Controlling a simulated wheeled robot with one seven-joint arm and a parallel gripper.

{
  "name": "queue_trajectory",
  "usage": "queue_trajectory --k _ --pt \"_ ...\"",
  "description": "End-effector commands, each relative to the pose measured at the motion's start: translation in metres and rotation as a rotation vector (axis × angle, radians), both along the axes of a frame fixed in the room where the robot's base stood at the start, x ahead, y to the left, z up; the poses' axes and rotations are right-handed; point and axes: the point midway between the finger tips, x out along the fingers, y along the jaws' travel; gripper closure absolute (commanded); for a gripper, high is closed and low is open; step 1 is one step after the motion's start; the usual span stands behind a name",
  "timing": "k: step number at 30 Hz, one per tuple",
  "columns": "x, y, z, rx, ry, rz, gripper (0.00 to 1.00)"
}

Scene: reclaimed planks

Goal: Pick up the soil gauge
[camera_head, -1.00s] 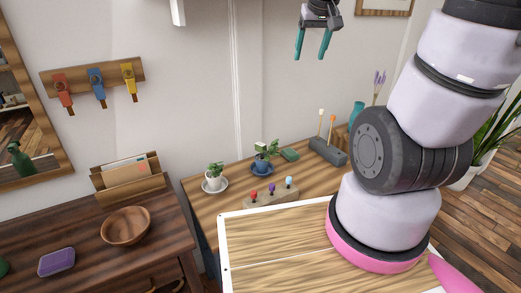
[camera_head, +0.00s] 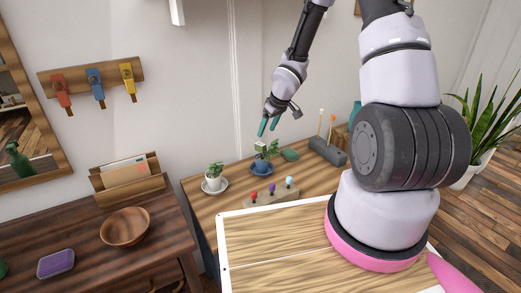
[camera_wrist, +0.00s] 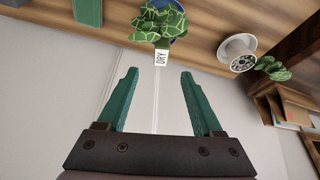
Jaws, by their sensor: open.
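The soil gauge (camera_wrist: 161,57) shows in the wrist view as a small white tag reading DRY, at the edge of a leafy plant (camera_wrist: 160,22) in a blue pot. In the head view this plant (camera_head: 266,149) stands on the side table, and I cannot make out the gauge clearly there. My gripper (camera_head: 268,127) is open and empty above the plant, with its teal fingers pointing down. In the wrist view the gauge lies beyond the gap between the fingertips (camera_wrist: 160,73), apart from both. The gauge's lower part is hidden.
A white-potted plant (camera_head: 214,178) on a saucer stands left of the blue pot. A block with coloured knobs (camera_head: 271,195) is in front, a green object (camera_head: 290,154) is close right, and a grey holder with sticks (camera_head: 327,150) is farther right.

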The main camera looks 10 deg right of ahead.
Motion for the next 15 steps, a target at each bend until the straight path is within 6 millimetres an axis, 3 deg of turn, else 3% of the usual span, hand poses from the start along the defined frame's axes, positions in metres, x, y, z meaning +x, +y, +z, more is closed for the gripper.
queue_trajectory --k 6,15 --pt "0.010 0.008 -0.031 -0.002 0.003 0.003 0.32" --pt "0.017 0.013 -0.057 -0.003 0.003 0.002 0.32"
